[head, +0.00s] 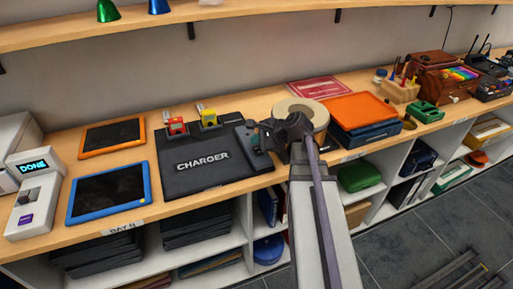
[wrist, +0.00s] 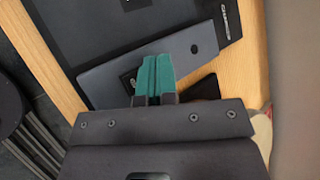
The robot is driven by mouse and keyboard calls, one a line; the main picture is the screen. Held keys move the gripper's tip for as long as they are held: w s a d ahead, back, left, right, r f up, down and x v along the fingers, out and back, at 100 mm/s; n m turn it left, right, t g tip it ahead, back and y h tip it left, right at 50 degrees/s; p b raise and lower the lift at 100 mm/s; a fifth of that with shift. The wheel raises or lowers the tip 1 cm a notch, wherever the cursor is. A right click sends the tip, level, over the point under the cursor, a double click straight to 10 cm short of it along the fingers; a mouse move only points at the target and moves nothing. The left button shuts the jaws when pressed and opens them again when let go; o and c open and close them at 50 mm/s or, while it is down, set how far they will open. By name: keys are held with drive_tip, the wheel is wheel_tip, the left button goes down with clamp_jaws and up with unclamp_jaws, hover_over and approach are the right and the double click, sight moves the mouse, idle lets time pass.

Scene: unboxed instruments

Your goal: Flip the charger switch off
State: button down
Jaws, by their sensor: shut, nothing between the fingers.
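The black charger (head: 180,178) lies flat on the wooden counter, with CHARGER printed in white on it. A grey panel strip (head: 242,137) runs along its right side; it also shows in the wrist view (wrist: 200,48). My gripper (head: 266,139) is over this strip. In the wrist view its teal fingertips (wrist: 155,72) are pressed together, empty, over the strip. A small dark marked patch (wrist: 127,82) shows just left of the fingertips. The switch itself is not clear; the fingers may hide it. I cannot tell its position or whether the fingers touch the strip.
Red and yellow devices (head: 176,126) sit at the charger's back edge. Two tablets (head: 110,191) and a box reading DONE (head: 38,195) are to the left. A tape roll (head: 312,109) stands close behind my gripper, with an orange case (head: 358,108) to the right.

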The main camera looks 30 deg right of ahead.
sight(258, 151)
drive_tip(key=shift+f, duration=0.1)
drive_tip(key=shift+f+b, duration=0.35)
drive_tip(key=shift+b, duration=0.1)
drive_tip(key=shift+w+f+b, duration=0.1)
drive_tip(key=shift+f+b, duration=0.2)
idle(0.5)
drive_tip(key=shift+r, duration=0.1)
drive_tip(key=shift+r+p, duration=0.65)
drive_tip(key=shift+p, duration=0.1)
drive_tip(key=r+p, duration=0.5)
drive_tip(key=shift+s+r, duration=0.1)
drive_tip(key=shift+s, duration=0.3)
